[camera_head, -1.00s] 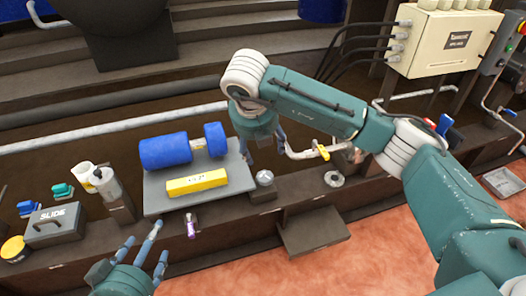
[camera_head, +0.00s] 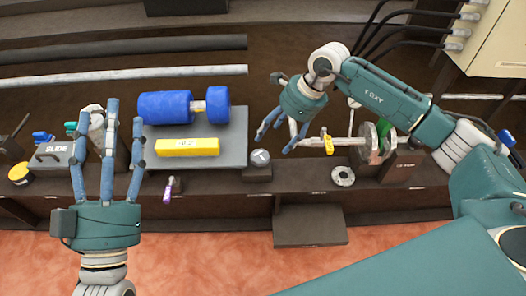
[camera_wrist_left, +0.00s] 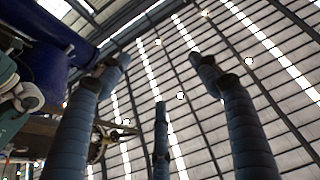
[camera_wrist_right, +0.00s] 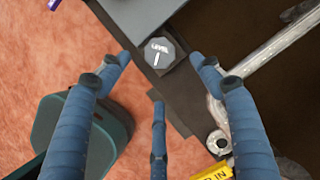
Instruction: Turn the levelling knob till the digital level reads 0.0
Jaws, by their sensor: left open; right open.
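The levelling knob (camera_head: 260,158) is a grey faceted knob on a dark block, just right of the grey plate (camera_head: 236,132). In the right wrist view the knob (camera_wrist_right: 160,52) shows the word LEVEL and a white pointer line. The digital level (camera_head: 187,147) is a yellow bar lying on the plate; its reading is too small to make out. My right gripper (camera_head: 276,133) is open and empty, above and slightly right of the knob, with its fingers apart from it. My left gripper (camera_head: 110,118) is open and empty at the left, fingers pointing up.
A blue roller (camera_head: 166,107) lies on the plate behind the level. A purple-tipped item (camera_head: 168,190) hangs at the front edge. A pipe with a yellow tag (camera_head: 328,143) and a flange ring (camera_head: 343,176) are right of the knob. A SLIDE box (camera_head: 52,154) stands at the left.

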